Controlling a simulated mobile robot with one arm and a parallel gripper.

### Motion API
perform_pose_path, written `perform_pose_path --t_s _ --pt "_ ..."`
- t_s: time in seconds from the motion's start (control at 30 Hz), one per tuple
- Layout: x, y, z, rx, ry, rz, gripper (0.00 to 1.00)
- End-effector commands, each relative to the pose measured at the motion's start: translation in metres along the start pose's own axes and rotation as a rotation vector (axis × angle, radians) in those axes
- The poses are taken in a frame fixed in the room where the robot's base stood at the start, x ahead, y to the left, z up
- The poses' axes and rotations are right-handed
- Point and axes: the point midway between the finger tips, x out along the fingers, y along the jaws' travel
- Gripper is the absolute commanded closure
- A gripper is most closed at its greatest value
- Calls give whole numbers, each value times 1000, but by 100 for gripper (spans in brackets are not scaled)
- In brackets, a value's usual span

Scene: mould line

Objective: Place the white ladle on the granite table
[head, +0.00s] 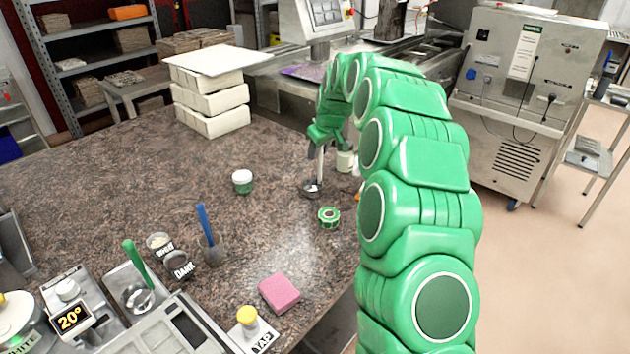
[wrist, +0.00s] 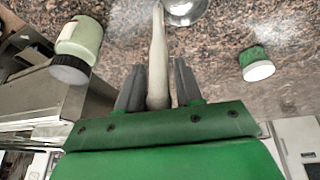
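The white ladle has a pale handle (wrist: 158,60) and a shiny metal bowl (head: 311,188). In the head view it stands nearly upright, with its bowl at the surface of the speckled brown granite table (head: 120,190), near the right edge. I cannot tell for sure whether the bowl touches the stone. My gripper (wrist: 159,80) points down with a dark finger on each side of the handle. Narrow gaps show between fingertips and handle, so it looks open around it. In the head view my gripper (head: 318,140) is partly hidden by my green arm.
Close to the ladle are a pale jar (head: 345,161), a green-and-white jar (head: 242,181) and a green tape roll (head: 328,217). The table's middle left is clear.

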Motion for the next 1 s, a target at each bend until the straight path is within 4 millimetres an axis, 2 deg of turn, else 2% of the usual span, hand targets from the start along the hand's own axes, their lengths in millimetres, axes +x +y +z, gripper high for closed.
perform_pose_path --t_s 0.03,0.2,0.67,1.0 --pt "0 0 0 0 0 0 73" --pt "0 0 0 0 0 0 99" --pt "-3 1 -1 0 1 1 100" --pt "-31 2 -12 0 1 1 100"
